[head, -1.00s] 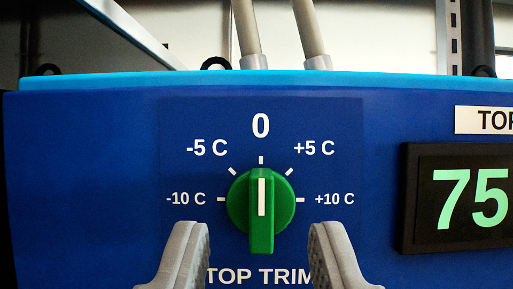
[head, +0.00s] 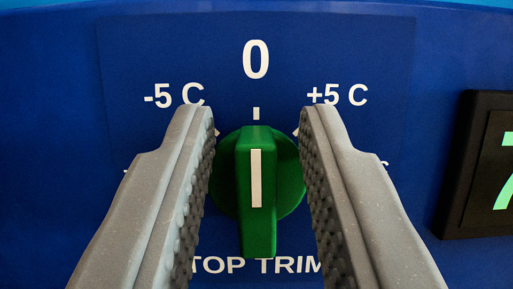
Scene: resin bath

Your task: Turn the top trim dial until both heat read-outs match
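The green top trim dial (head: 257,223) is in the middle of the head view, on a blue panel. Its white pointer line stands upright, toward the 0 mark. My gripper (head: 257,118) is open, with one grey finger on each side of the dial's raised grip. Gaps show between the fingers and the grip. The fingers hide the -10 C and +10 C labels almost wholly. The heat read-out (head: 492,175) is cut off at the right edge; only part of a green digit shows. The second read-out is not in view.
The dark read-out housing (head: 460,165) stands out from the panel at the right. A light blue top edge (head: 470,5) shows at the upper right.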

